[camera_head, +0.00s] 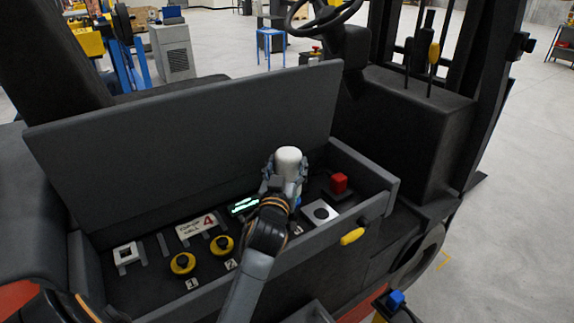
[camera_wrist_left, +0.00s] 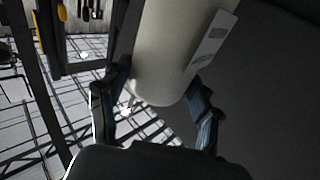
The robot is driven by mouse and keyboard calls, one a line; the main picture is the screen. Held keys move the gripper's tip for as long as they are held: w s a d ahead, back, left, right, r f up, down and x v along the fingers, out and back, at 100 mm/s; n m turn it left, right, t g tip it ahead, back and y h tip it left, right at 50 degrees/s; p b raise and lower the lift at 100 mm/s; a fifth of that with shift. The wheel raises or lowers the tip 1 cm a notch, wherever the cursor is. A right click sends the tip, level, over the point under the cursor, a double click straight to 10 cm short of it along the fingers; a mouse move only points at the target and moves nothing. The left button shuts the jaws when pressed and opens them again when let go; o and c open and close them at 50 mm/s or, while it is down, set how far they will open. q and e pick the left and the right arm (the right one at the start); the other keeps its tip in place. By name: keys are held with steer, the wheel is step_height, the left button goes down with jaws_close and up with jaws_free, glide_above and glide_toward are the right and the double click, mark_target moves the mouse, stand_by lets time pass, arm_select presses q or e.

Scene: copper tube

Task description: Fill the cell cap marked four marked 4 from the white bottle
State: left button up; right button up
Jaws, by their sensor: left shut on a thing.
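My left gripper (camera_head: 284,180) is shut on the white bottle (camera_head: 288,160) and holds it over the right half of the open compartment. In the left wrist view the bottle (camera_wrist_left: 172,50) sits between the two fingers (camera_wrist_left: 160,105), with a pale label on its side. Yellow caps marked 1 (camera_head: 182,263) and 2 (camera_head: 222,245) sit on the compartment floor, left of my arm. I cannot make out a cap marked 4; my gripper and arm cover part of that row. My right gripper is out of view.
A raised dark lid (camera_head: 180,145) stands behind the compartment. A lit green display (camera_head: 243,205) is left of my gripper. A white square with a dark round centre (camera_head: 320,213) and a red block (camera_head: 339,182) are to the right.

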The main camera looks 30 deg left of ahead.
arm_select(q)
steer(key=shift+f+b, duration=0.45)
steer(key=shift+f, duration=0.45)
steer(key=shift+f+b, duration=0.35)
steer(key=shift+b, duration=0.15)
steer(key=shift+f, duration=0.1)
stand_by(0.5)
stand_by(1.5)
